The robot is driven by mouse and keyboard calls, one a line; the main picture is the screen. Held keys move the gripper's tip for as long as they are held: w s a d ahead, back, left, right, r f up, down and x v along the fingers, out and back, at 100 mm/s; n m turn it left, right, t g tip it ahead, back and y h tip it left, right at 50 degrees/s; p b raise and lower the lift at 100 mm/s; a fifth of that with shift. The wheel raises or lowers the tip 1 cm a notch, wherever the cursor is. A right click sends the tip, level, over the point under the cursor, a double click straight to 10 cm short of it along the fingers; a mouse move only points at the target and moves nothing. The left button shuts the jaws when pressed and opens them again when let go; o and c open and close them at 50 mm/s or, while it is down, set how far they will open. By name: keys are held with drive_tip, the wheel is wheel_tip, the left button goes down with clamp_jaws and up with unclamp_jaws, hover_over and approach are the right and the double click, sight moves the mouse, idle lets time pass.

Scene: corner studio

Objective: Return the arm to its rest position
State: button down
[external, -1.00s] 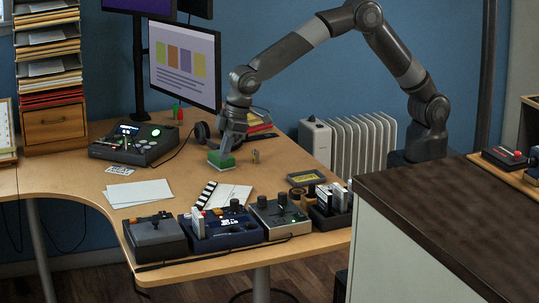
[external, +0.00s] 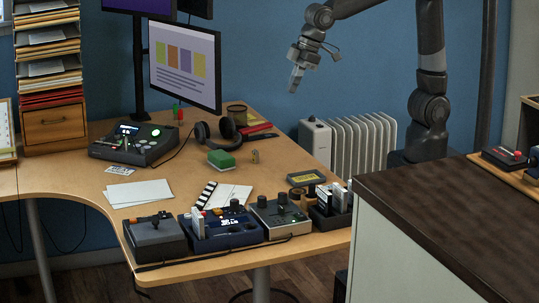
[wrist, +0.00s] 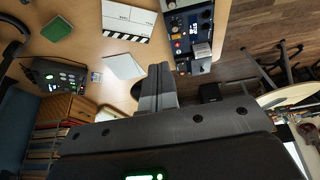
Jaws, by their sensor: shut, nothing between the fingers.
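My gripper (external: 294,82) is raised in the air above the back right part of the desk, in front of the blue wall. Its fingers point down. In the wrist view my gripper (wrist: 158,70) has its fingers together with nothing between them. My arm reaches up and left from its base beside the radiator, and its upper links run out of the top of the external view. The green block (external: 221,159) sits on the desk, well below and apart from my gripper. It also shows in the wrist view (wrist: 57,28).
The desk (external: 160,205) holds a monitor (external: 185,65), headphones (external: 217,130), a clapperboard (external: 228,196) and several control boxes along its front edge. A white radiator (external: 350,140) stands behind. A dark-topped counter (external: 440,215) is at right. The air around my gripper looks clear.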

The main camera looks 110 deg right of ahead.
drive_tip(key=s+t, duration=0.1)
drive_tip(key=s, duration=2.4)
drive_tip(key=shift+f, duration=0.4)
drive_tip(key=shift+d, duration=0.1)
